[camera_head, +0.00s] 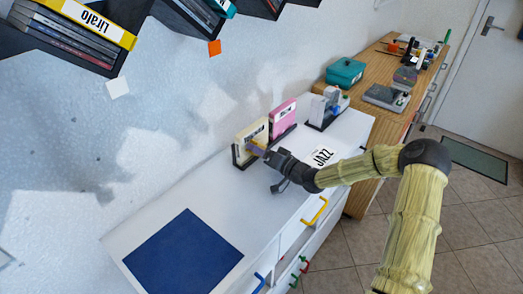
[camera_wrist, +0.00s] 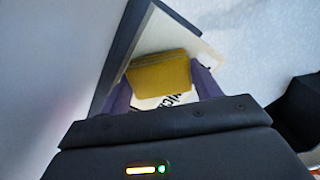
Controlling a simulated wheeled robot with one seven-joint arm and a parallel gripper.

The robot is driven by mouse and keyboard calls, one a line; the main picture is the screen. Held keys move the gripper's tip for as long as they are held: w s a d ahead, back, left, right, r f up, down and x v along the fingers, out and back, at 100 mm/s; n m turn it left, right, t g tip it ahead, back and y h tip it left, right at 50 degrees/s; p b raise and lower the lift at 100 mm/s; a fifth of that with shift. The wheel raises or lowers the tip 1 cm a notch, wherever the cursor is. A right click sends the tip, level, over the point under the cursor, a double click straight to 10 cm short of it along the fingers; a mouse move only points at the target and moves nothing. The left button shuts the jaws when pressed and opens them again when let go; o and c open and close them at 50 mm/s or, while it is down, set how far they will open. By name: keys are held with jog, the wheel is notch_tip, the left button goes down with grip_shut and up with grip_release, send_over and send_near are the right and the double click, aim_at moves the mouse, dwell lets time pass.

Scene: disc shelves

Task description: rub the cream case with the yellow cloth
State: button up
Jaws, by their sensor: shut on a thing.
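The cream case (camera_head: 244,144) stands upright in a dark stand on the white cabinet in the head view. In the wrist view the cream case (camera_wrist: 150,103) shows behind the cloth, with dark lettering partly covered. My gripper (camera_head: 264,151) is at the front of the case in the head view. In the wrist view my gripper (camera_wrist: 162,88) has its purple fingers on both sides of the folded yellow cloth (camera_wrist: 160,76) and is shut on it. The cloth lies over the case's face and looks to touch it; exact contact is hard to tell.
A JAZZ label (camera_head: 323,157) and a blue mat (camera_head: 183,254) lie on the white cabinet top (camera_head: 225,204). Disc shelves (camera_head: 70,35) hang at upper left.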

jog(key=shift+s+a, duration=1.1)
jog(key=shift+s, duration=0.05)
jog(key=shift+r, duration=0.1)
jog(key=shift+p+v, duration=0.4)
jog(key=shift+v, duration=2.6)
jog(key=shift+d, duration=0.15)
jog(key=shift+p+v, duration=0.3)
jog(key=shift+v, duration=1.15)
